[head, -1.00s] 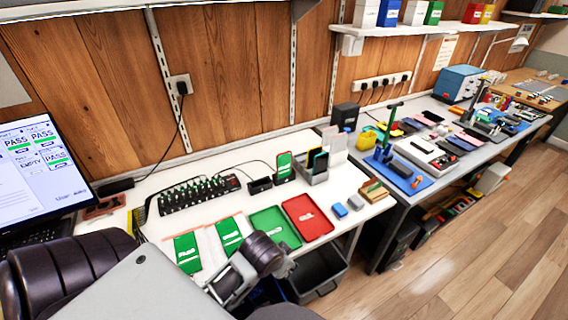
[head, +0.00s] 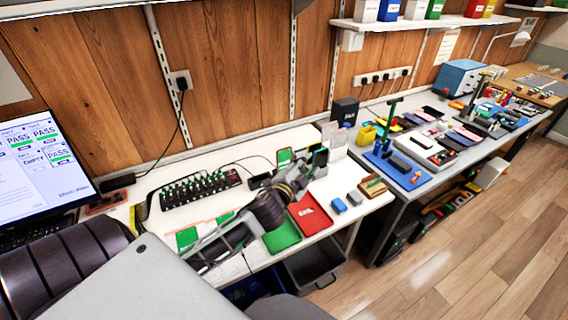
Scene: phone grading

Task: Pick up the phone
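A phone with a green screen (head: 284,155) stands upright in a small dark stand at the back of the white bench. Just right of it, a grey holder (head: 307,172) has a dark upright phone (head: 320,158) in it, partly covered by my arm. My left gripper (head: 302,176) reaches over the bench, its tip in front of the stand and holder. Its fingers are small and dark here, so I cannot tell whether they are open or touching anything. My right gripper is not in view.
A green tray (head: 283,238) and a red tray (head: 309,214) lie under and right of my arm. A black multi-port charger strip (head: 200,189) is behind. A blue sponge-like block (head: 338,206) lies right of the red tray.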

